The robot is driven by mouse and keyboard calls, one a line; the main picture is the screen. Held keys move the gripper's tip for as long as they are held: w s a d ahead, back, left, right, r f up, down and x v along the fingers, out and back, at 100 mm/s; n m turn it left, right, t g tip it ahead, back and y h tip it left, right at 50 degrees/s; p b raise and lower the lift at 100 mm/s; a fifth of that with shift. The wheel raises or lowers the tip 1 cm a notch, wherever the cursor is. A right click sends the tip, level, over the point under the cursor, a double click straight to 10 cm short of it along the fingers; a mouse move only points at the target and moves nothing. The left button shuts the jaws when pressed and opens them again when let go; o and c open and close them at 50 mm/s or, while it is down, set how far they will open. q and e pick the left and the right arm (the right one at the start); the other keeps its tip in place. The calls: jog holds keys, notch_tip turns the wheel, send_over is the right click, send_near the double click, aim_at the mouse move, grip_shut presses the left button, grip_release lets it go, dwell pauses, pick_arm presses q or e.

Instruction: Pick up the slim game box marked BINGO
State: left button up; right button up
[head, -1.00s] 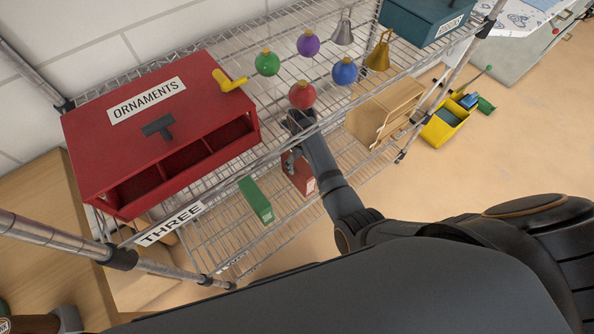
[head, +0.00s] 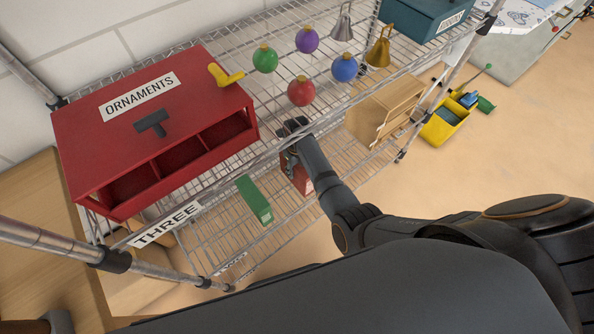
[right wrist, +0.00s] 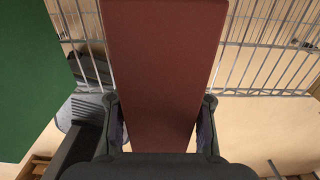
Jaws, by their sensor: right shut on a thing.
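A slim dark red box (head: 302,179) is on the wire rack's lower level, partly hidden behind my right arm in the head view. Its lettering cannot be read, so I cannot confirm BINGO. My right gripper (head: 290,158) is at the box's upper end, below the edge of the upper shelf. In the right wrist view the red box (right wrist: 163,60) stands between the two fingers, and the gripper (right wrist: 160,118) is shut on it. Whether the box still touches the shelf cannot be told. My left gripper is not in view.
A slim green box (head: 254,200) stands left of the red one. The upper shelf holds a red ORNAMENTS cabinet (head: 85,150), coloured baubles, bells and a teal box (head: 415,25). A wooden box (head: 385,112) stands to the right. Shelf wires and edge are close above my gripper.

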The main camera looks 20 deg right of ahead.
grip_shut()
jog(key=shift+r, duration=0.15)
